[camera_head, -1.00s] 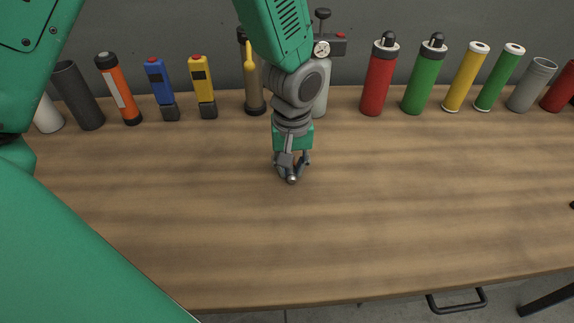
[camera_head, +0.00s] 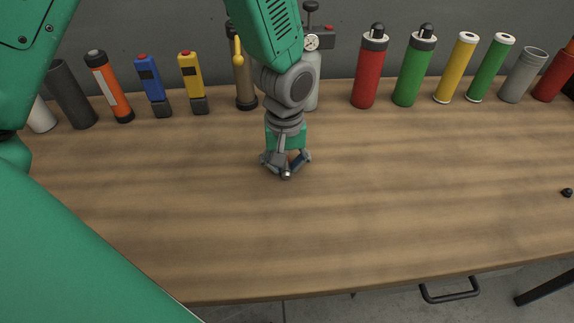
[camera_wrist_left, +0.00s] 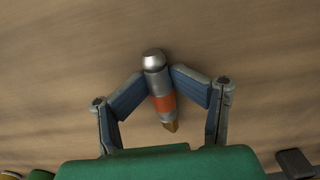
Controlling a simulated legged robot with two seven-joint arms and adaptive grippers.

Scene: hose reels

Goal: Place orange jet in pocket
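The orange jet (camera_wrist_left: 162,103) shows in the left wrist view as a small piece with a silver rounded end, an orange band and a brass-coloured tip. My left gripper (camera_wrist_left: 158,80) has its two blue-grey fingers angled inward, with their ends against the jet's sides. In the head view my left gripper (camera_head: 286,168) is low over the middle of the table, with the jet's silver end (camera_head: 286,174) between the fingertips. Whether the jet touches the table is unclear. My right gripper is out of view. I cannot make out a pocket.
A row of upright cylinders lines the table's back edge, including a red one (camera_head: 370,72), a green one (camera_head: 415,72) and an orange one (camera_head: 110,85). A small black object (camera_head: 567,192) lies at the right edge. The middle and front of the wooden table (camera_head: 400,200) are clear.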

